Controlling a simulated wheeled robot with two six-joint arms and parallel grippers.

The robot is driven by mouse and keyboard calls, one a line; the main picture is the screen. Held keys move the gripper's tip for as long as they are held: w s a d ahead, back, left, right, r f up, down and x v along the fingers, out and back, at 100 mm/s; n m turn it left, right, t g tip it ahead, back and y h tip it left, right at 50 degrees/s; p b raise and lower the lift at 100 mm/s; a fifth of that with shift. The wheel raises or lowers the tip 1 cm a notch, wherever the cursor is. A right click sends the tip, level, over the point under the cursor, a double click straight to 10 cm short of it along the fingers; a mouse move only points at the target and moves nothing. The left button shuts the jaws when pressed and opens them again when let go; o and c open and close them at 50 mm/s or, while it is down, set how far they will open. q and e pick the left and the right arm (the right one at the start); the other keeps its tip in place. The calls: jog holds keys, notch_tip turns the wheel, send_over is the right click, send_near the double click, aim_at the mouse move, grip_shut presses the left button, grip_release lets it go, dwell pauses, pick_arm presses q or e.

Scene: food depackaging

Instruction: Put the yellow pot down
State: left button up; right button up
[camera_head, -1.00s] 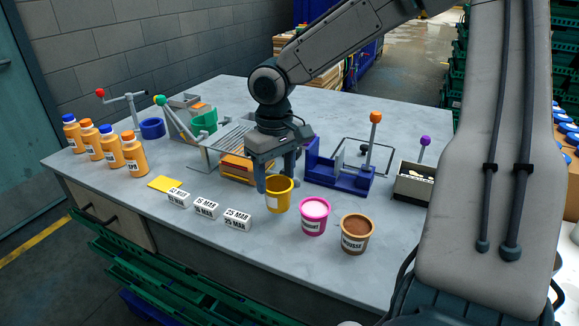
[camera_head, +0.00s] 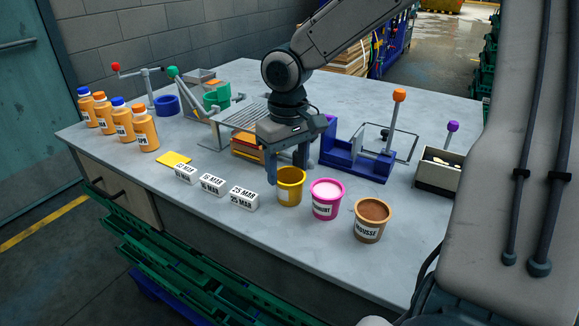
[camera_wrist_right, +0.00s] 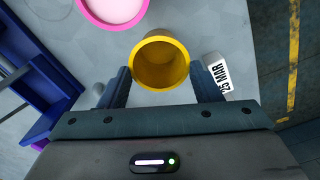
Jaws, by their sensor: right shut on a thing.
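The yellow pot (camera_head: 290,193) is upright at the front of the grey table, left of the pink pot (camera_head: 326,202). My right gripper (camera_head: 288,178) is shut on it, with one finger on each side. In the right wrist view the yellow pot (camera_wrist_right: 161,68) sits between the fingertips, and its open top shows a yellow inside. Its base is at or very near the tabletop; I cannot tell if it touches. My left gripper is not in view.
A brown pot (camera_head: 371,222) stands right of the pink one. Several date blocks (camera_head: 243,198) lie to the left, close to the yellow pot. A blue fixture (camera_head: 357,160) with an orange-knobbed lever stands behind. The table's front edge is near, with bare tabletop before the pots.

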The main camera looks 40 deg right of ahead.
jog(key=o, duration=1.5)
jog(key=shift+f, duration=0.1)
jog(key=shift+c, duration=0.2)
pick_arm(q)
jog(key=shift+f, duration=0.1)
pick_arm(e)
jog(key=shift+r, duration=0.45)
notch_tip(320, 180, up, 3)
jog(key=shift+r+p, duration=0.1)
jog(key=shift+p, duration=0.4)
notch_tip(320, 180, up, 3)
jog(key=p, duration=0.3)
jog(key=shift+r, duration=0.15)
notch_tip(320, 180, up, 5)
jog(key=p, duration=0.5)
send_over(287, 173)
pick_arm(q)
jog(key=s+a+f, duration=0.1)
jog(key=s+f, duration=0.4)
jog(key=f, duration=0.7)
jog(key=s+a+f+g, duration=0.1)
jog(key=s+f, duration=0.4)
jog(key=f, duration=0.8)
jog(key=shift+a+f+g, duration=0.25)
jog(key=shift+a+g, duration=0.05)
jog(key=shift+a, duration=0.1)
pick_arm(e)
jog(key=shift+s, duration=0.15)
